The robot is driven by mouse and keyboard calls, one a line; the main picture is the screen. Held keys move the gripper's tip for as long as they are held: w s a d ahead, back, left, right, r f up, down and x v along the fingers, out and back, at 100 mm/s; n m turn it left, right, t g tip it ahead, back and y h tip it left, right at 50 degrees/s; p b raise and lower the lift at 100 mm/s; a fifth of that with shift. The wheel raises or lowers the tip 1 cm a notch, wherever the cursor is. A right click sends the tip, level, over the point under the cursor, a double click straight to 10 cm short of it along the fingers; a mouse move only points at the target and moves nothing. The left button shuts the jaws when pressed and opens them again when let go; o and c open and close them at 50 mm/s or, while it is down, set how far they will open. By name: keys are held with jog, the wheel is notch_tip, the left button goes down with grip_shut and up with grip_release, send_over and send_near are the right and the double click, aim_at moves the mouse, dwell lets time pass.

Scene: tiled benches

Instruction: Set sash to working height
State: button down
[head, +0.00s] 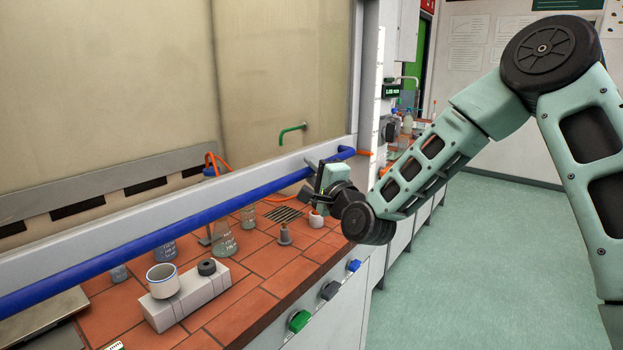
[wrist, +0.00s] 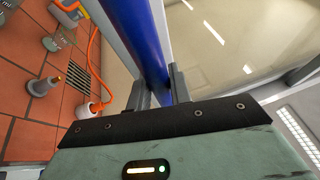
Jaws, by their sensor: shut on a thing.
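The fume hood sash is a pane in a grey frame (head: 340,60) with a long blue bar handle (head: 180,230) along its lower edge. The sash is partly raised, with an open gap between the bar and the tiled bench. My gripper (head: 311,186) is at the right part of the bar. In the wrist view the blue bar (wrist: 146,40) runs between the two dark fingers of my gripper (wrist: 158,88), which are shut on it. An orange marker (head: 365,153) sits on the right jamb, close to the bar's right end.
On the red tiled bench (head: 235,295) stand a white block with a cup (head: 163,281), flasks (head: 224,240), a grey cone-shaped item (head: 285,234) and an orange hose (head: 212,160). Coloured knobs (head: 299,321) line the front. The green floor (head: 480,270) at right is clear.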

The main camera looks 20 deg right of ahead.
jog(key=p, duration=0.7)
send_near(298, 91)
jog(key=x, duration=0.4)
jog(key=shift+w+d, duration=0.1)
jog(key=shift+f, duration=0.1)
jog(key=c, duration=1.3)
grip_release()
jog(key=shift+f+b+v, duration=0.1)
jog(key=shift+b+v, duration=2.95)
jog(key=shift+v, duration=1.3)
jog(key=shift+f+b+v, duration=0.15)
jog(key=shift+b+v, duration=2.85)
jog(key=shift+v, duration=1.35)
